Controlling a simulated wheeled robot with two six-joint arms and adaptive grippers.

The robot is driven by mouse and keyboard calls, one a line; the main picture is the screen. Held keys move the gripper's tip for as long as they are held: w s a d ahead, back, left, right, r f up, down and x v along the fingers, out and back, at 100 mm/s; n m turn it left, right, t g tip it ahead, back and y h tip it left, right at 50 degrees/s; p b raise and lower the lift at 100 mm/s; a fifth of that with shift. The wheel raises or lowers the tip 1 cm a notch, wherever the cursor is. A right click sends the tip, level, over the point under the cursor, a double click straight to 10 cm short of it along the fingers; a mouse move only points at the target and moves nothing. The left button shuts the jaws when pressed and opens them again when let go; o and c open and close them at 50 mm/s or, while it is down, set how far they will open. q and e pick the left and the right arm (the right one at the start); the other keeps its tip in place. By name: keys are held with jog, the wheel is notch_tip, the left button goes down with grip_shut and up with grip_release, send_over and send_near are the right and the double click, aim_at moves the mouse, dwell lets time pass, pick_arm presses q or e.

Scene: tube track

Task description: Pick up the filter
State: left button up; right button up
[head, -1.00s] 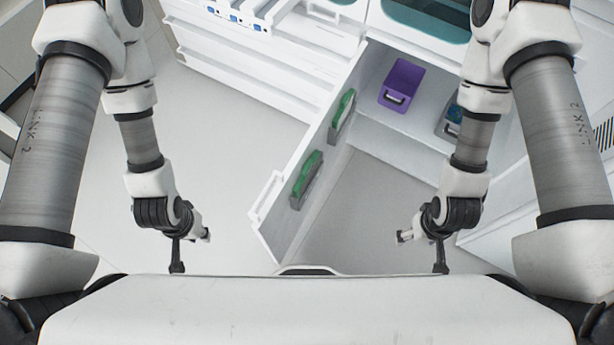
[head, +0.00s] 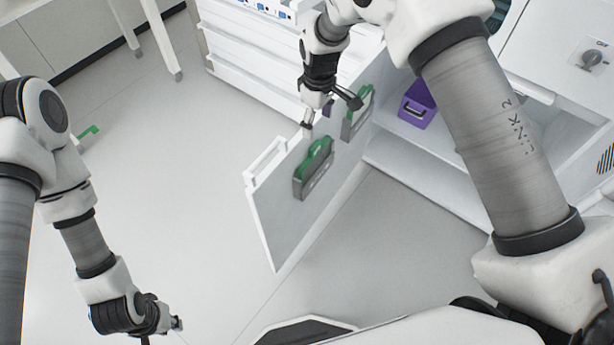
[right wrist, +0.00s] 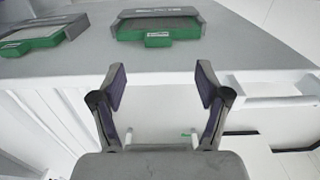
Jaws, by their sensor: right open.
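Two grey filters with green edges are mounted on the inner face of the open cabinet door. The nearer filter (head: 314,170) is closer to the door's free end, and the farther filter (head: 360,112) is closer to the cabinet. In the right wrist view, the nearer one (right wrist: 158,26) is at top centre and the other (right wrist: 40,36) at top left. My right gripper (head: 330,114) is above the door's top edge, close to both filters. In the wrist view its fingers (right wrist: 162,86) are spread and empty, apart from the filters. My left gripper (head: 162,332) is open and empty, low at left.
The white door (head: 285,215) stands open, with a handle cut-out at its free end. A purple bin (head: 416,112) sits inside the cabinet. White drawers (head: 255,60) stand behind the door. A table (head: 85,12) is at far left.

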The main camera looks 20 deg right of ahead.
aim_at(316, 146)
jog(key=f, duration=1.1)
jog(key=shift+w+f+p, duration=0.1)
jog(key=shift+w+p, duration=0.2)
jog(key=c, duration=1.3)
